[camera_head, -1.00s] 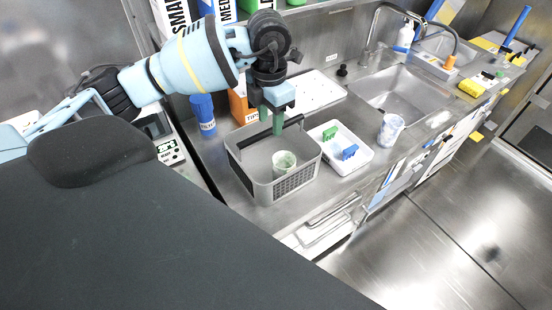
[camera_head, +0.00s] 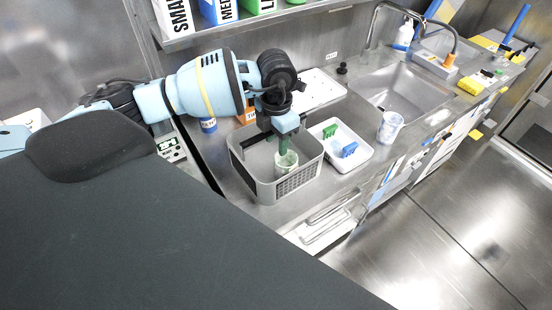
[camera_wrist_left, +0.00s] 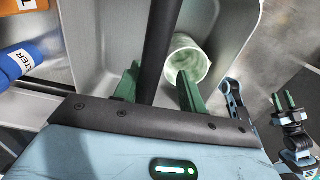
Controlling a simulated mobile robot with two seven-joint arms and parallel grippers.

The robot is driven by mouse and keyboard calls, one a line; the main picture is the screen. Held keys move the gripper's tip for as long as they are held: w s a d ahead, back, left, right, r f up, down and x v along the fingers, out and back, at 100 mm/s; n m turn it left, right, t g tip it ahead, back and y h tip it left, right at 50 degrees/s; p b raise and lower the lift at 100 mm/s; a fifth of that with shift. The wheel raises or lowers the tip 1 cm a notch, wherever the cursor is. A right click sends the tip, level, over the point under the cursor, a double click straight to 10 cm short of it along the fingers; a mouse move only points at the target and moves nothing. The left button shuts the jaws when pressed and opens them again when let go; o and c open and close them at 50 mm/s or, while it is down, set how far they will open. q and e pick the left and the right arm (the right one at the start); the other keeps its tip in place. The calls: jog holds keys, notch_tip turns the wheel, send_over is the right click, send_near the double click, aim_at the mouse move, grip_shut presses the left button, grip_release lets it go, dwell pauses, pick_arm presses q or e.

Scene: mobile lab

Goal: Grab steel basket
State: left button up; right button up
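The grey steel basket (camera_head: 299,183) stands on the steel counter and has a dark bar handle (camera_wrist_left: 161,45) across its top. A whitish-green cup (camera_head: 287,166) stands inside it and also shows in the left wrist view (camera_wrist_left: 190,54). My left gripper (camera_head: 283,144) is over the basket, pointing down. In the left wrist view, its two green fingers (camera_wrist_left: 158,88) are apart, with the handle bar running between them. A gap shows on each side of the bar. My right gripper (camera_wrist_left: 287,101) shows at the right of that view, its green fingers apart and empty.
A white tray (camera_head: 362,160) with green and blue items sits right of the basket. A white beaker (camera_head: 390,127) stands beyond it, near the sink (camera_head: 400,88). A blue bottle (camera_head: 208,125) and an orange box (camera_head: 245,118) stand behind the basket.

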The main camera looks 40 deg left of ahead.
pick_arm(q)
grip_shut()
jog(key=shift+r, duration=0.15)
dwell(1.3)
